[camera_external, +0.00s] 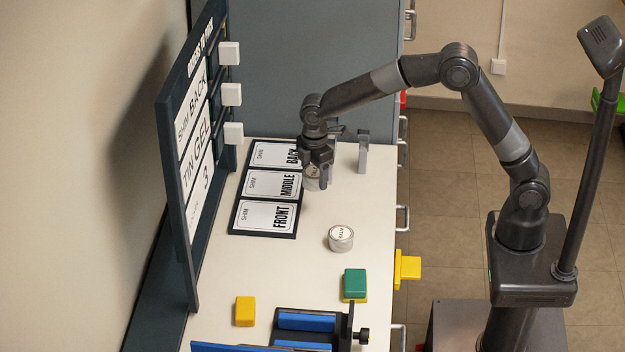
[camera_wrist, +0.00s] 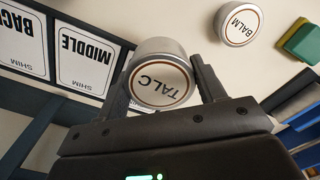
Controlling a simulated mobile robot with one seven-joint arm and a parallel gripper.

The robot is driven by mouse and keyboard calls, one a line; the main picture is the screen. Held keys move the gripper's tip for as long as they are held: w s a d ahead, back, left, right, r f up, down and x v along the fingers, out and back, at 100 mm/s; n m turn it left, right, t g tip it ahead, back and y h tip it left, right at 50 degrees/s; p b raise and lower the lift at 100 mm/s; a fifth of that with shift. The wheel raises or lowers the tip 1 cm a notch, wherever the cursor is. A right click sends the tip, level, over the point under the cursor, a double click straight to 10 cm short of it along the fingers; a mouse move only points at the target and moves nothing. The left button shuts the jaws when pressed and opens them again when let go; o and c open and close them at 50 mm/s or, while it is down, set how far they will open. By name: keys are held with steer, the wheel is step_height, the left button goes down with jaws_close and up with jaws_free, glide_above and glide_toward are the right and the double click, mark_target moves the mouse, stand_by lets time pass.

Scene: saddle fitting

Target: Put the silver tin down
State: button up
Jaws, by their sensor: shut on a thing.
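My gripper (camera_external: 316,176) is shut on a silver tin (camera_external: 311,184) with a white lid. In the wrist view the lid of this tin (camera_wrist: 160,84) reads TALC, and the two fingers of my gripper (camera_wrist: 162,62) stand on either side of it. In the external view the tin is low beside the right edge of the BACK and MIDDLE cards, partly hidden by the fingers. I cannot tell whether its base touches the table. A second silver tin (camera_external: 341,238), labelled BALM, stands upright on the table, apart from my gripper; it also shows in the wrist view (camera_wrist: 238,24).
Cards BACK (camera_external: 273,155), MIDDLE (camera_external: 266,184) and FRONT (camera_external: 262,217) lie along the table (camera_external: 345,200). A sign board (camera_external: 190,150) reads SHIM BACK, TIN GEL, 3. Green (camera_external: 355,281) and yellow (camera_external: 245,311) blocks and a blue-padded fixture (camera_external: 307,321) sit nearer the front.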

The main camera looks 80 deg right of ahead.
steer(key=w+a+f, duration=0.1)
steer(key=w+a, duration=1)
steer(key=a, duration=0.4)
steer(key=shift+n, duration=0.4)
steer(key=a+f, duration=0.2)
steer(key=a, duration=0.1)
steer(key=w+a+f, duration=0.1)
steer(key=a+f, duration=0.1)
steer(key=a, duration=0.2)
steer(key=w+a+f, duration=0.1)
steer(key=a+f, duration=0.1)
steer(key=a, duration=0.1)
steer(key=shift+w+a+f, duration=0.2)
steer(key=shift+w+a, duration=0.05)
steer(key=shift+a, duration=0.05)
steer(key=shift+w+a+f, duration=0.1)
steer(key=shift+a+f, duration=0.2)
steer(key=shift+a, duration=0.1)
steer(key=shift+f, duration=1.95)
steer(key=shift+f, duration=0.15)
steer(key=o, duration=1.1)
